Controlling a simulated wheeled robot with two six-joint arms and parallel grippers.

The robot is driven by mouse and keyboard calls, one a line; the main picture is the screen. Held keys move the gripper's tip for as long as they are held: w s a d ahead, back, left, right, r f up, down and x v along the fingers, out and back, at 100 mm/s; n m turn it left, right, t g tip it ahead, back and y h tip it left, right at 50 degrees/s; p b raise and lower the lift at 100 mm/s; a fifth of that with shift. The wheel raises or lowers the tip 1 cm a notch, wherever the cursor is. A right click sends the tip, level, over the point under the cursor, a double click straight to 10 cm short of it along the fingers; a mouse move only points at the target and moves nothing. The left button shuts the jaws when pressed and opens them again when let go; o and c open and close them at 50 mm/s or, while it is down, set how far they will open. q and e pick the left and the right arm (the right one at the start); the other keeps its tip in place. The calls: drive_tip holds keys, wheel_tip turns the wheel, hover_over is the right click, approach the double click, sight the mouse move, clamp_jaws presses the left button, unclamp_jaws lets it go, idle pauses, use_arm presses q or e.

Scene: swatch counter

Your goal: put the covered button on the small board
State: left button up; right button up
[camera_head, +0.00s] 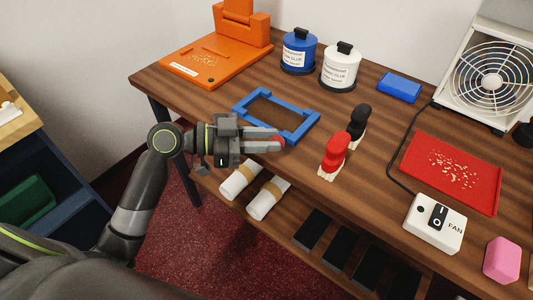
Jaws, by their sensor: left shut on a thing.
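My left gripper (268,140) reaches in from the left over the front edge of the counter, beside a blue frame (243,98). An orange board (190,65) with a white label and an upright block lies at the back left. I cannot tell which thing is the small board. My right gripper is not in view.
Blue (298,52) and white (340,68) glue jars stand at the back. Red (335,157) and black (357,121) upright pieces stand mid-counter. A red tray (422,178), a fan (489,78) and a switch box (423,228) are right. Paper rolls (241,180) lie below.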

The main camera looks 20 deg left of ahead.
sight(265, 160)
use_arm(q)
drive_tip(key=shift+f, duration=2.1)
drive_tip(key=shift+f+b, duration=0.15)
drive_tip(key=shift+b, duration=0.15)
drive_tip(key=o, duration=1)
drive_tip(key=shift+c, duration=0.2)
drive_tip(key=shift+r+p, duration=0.25)
drive_tip(key=shift+p, duration=0.05)
drive_tip(key=b+v, duration=0.1)
drive_tip(key=v, duration=1.1)
drive_tip(key=shift+b, duration=0.35)
